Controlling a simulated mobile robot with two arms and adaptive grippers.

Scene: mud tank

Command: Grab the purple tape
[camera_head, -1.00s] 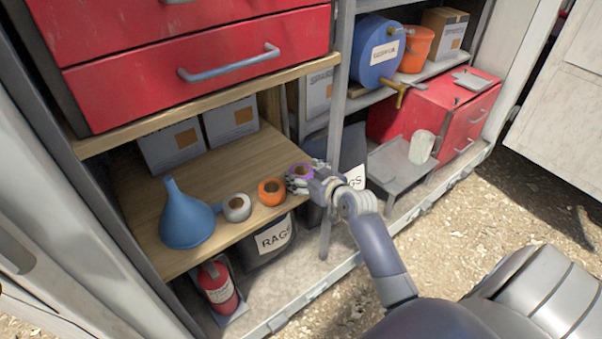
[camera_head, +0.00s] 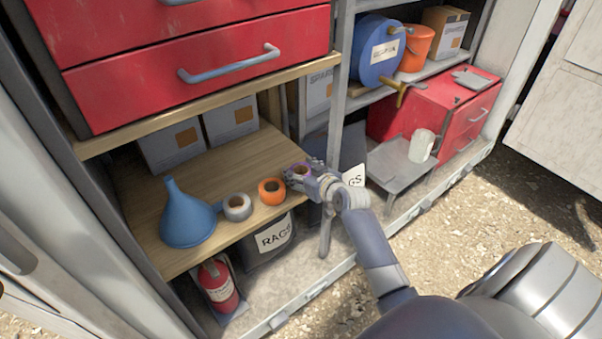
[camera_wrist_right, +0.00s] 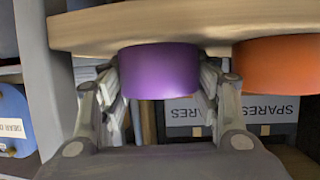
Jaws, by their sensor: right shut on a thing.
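The purple tape (camera_head: 299,170) is at the right end of the wooden shelf (camera_head: 240,165) in the head view, partly hidden by my right gripper (camera_head: 305,173). In the right wrist view the purple tape (camera_wrist_right: 160,71) sits between the two fingers of my right gripper (camera_wrist_right: 160,85), which are shut on it. In that view the tape meets the shelf edge (camera_wrist_right: 110,28); the picture is upside down. I cannot tell whether the tape is lifted. My left gripper is not in view.
An orange tape (camera_head: 271,191) lies just left of the purple one, then a grey tape (camera_head: 237,207) and a blue funnel (camera_head: 187,215). A metal post (camera_head: 338,95) stands close to the right. Boxes (camera_head: 231,122) stand at the shelf's back. A rags bin (camera_head: 272,240) is below.

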